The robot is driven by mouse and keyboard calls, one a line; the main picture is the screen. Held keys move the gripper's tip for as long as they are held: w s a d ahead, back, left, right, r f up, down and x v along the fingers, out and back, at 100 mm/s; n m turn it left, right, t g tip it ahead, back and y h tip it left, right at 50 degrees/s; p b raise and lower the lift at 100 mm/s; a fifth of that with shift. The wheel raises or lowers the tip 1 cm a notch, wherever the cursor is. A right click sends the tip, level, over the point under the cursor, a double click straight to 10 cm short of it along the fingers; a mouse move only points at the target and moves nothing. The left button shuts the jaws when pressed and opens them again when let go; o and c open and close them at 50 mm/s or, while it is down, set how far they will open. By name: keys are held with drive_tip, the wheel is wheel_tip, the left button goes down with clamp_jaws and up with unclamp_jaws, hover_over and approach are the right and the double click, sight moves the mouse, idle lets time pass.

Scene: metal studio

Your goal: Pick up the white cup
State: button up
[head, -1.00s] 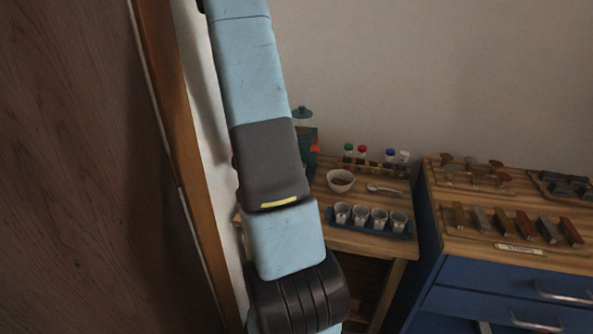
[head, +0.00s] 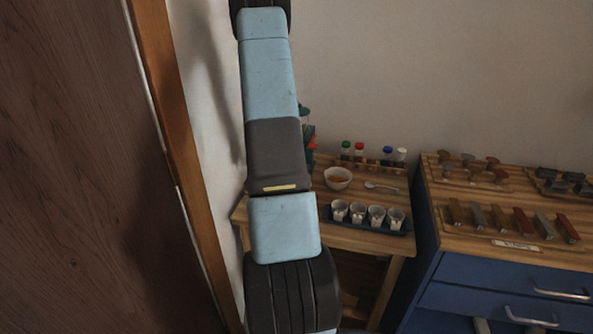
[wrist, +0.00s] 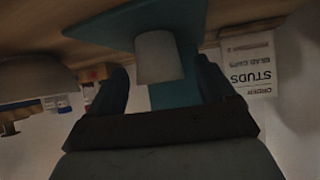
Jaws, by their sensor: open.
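The white cup (wrist: 158,57) shows in the wrist view, upside down in the picture, on the base of a teal stand or machine (wrist: 185,85). My gripper (wrist: 161,68) is open, with one dark finger on each side of the cup in the picture. I cannot tell how far the cup is from the fingers. In the head view, part of the teal machine (head: 309,134) shows behind my arm. The cup there and my gripper are hidden or out of frame.
A white bowl (head: 337,179), a spoon (head: 381,187), a rack of coloured-cap bottles (head: 372,163) and a blue tray (head: 340,226) of several small cups share the wooden table. A blue cabinet (head: 470,282) stands right; a brown wooden panel (head: 90,170) stands left.

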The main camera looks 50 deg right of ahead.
drive_tip(key=shift+x, duration=0.8)
drive_tip(key=shift+a, duration=0.1)
drive_tip(key=c, duration=1.2)
